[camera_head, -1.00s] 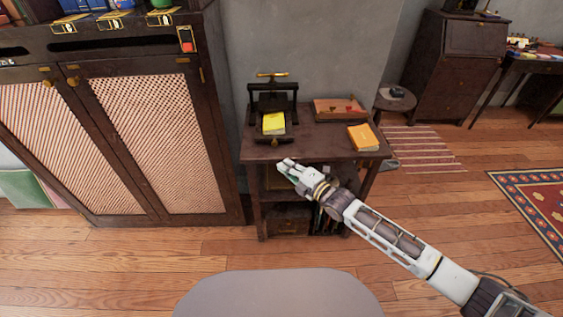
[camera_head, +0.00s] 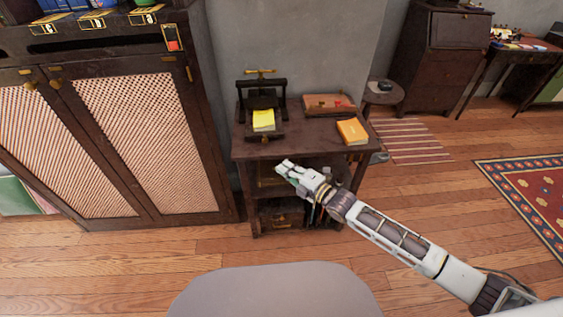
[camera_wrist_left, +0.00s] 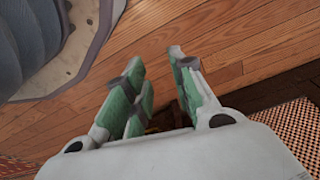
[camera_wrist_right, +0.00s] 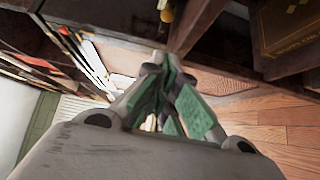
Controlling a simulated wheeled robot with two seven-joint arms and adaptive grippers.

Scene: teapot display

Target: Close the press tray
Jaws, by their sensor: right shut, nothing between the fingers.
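The dark press (camera_head: 262,98) with a brass top handle stands on a small wooden table. Its tray (camera_head: 280,132) sticks out at the front with a yellow pad (camera_head: 263,120) on it and a small knob (camera_head: 265,139) at its front end. My right gripper (camera_head: 283,167) is shut and empty, just in front of and below the table's front edge, to the right of the knob and apart from it. It also shows in the right wrist view (camera_wrist_right: 160,85). My left gripper (camera_wrist_left: 162,85) is open and empty above the wooden floor, outside the head view.
A yellow-orange book (camera_head: 352,132) and a wooden box (camera_head: 329,105) sit on the table (camera_head: 310,138) right of the press. Shelves with books lie below its top. A tall cabinet (camera_head: 140,140) stands close on the left. Open floor lies in front.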

